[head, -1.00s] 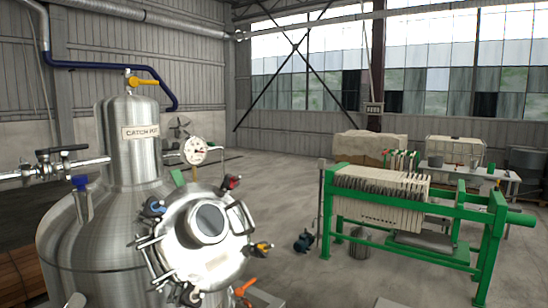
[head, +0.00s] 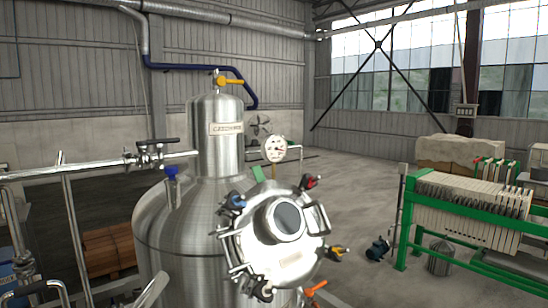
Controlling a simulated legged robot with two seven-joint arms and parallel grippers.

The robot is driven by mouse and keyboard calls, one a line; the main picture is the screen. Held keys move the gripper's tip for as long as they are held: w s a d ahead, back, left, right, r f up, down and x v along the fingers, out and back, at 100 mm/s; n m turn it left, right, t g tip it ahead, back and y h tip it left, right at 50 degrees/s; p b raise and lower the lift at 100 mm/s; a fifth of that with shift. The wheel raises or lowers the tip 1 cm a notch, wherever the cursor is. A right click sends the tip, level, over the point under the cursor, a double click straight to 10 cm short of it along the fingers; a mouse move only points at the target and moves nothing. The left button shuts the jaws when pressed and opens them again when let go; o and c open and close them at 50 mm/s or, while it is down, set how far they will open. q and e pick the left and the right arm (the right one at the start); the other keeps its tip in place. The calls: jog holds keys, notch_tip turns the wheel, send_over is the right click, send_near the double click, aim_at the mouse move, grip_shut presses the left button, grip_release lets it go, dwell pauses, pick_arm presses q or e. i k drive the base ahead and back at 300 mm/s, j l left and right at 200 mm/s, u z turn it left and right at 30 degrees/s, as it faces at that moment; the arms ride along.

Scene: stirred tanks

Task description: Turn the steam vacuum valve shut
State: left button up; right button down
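A steel tank (head: 185,235) with a narrow catch pot (head: 215,155) on top stands left of centre. Several valves show on it, and no readable label tells which is the steam vacuum valve. A yellow lever valve (head: 232,82) sits on top of the catch pot, by a dark blue hose. A black-handled valve (head: 150,152) sits on the steel pipe to the left. A blue-handled valve (head: 171,174) stands on the tank's shoulder. An orange-red handle (head: 316,288) shows at the lower front. Neither of my grippers is in view.
A round manway (head: 270,240) with coloured clamp knobs faces me. A pressure gauge (head: 275,149) rises behind it. Steel pipes (head: 70,235) stand at the left. A green filter press (head: 405,225) stands at the right. Open concrete floor lies between the tank and the press.

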aim_at(153, 142)
jog(key=i+u, duration=0.25)
jog(key=u, duration=0.15)
jog(key=i+l+u, duration=0.15)
jog(key=u, duration=0.25)
jog(key=j+z, duration=0.1)
jog(key=z, duration=0.65)
jog(key=j+z, duration=0.15)
jog(key=z, duration=0.65)
jog(key=k+j, duration=0.3)
jog(key=i+j, duration=0.15)
jog(key=i, duration=0.2)
